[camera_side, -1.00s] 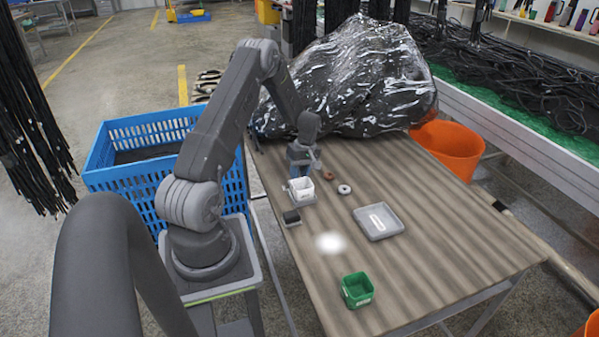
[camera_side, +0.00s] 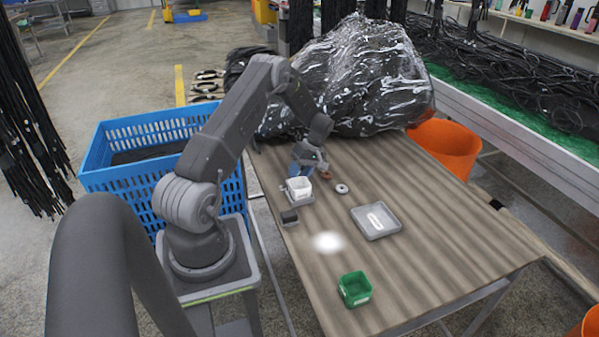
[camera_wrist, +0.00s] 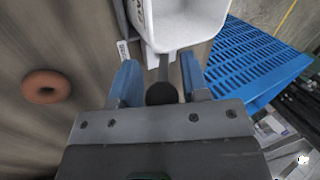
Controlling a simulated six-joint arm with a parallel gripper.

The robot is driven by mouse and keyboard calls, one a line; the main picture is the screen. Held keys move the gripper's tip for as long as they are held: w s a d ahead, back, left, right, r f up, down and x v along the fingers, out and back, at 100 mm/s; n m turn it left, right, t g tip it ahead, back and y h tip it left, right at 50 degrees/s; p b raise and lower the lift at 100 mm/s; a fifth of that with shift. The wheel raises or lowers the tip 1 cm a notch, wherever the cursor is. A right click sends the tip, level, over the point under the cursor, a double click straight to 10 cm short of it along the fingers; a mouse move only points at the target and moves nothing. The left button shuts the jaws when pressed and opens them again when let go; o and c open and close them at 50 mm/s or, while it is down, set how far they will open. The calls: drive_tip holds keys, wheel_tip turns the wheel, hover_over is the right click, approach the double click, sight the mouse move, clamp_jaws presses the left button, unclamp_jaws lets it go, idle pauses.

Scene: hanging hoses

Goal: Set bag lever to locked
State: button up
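A white open bin (camera_side: 300,188) with dark lettering stands on a grey base near the table's left edge. It also shows at the top of the wrist view (camera_wrist: 180,25). In the wrist view a thin grey lever with a round black knob (camera_wrist: 161,93) extends from beneath the bin towards my gripper. My gripper (camera_wrist: 158,72) has its two blue fingers apart, one on each side of the lever. I cannot tell whether either finger touches it. In the side view my gripper (camera_side: 303,165) is just behind the bin, and the lever cannot be made out.
A brown ring (camera_side: 325,174) and a pale ring (camera_side: 342,189) lie right of the bin. A black block (camera_side: 290,217), a grey tray (camera_side: 376,221) and a green bin (camera_side: 355,289) are nearer. A plastic-wrapped black bundle (camera_side: 350,80) fills the table's back.

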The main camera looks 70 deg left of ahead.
drive_tip(key=shift+o, duration=1)
drive_tip(key=v, duration=1.3)
drive_tip(key=shift+r, duration=0.35)
drive_tip(key=shift+w, duration=0.15)
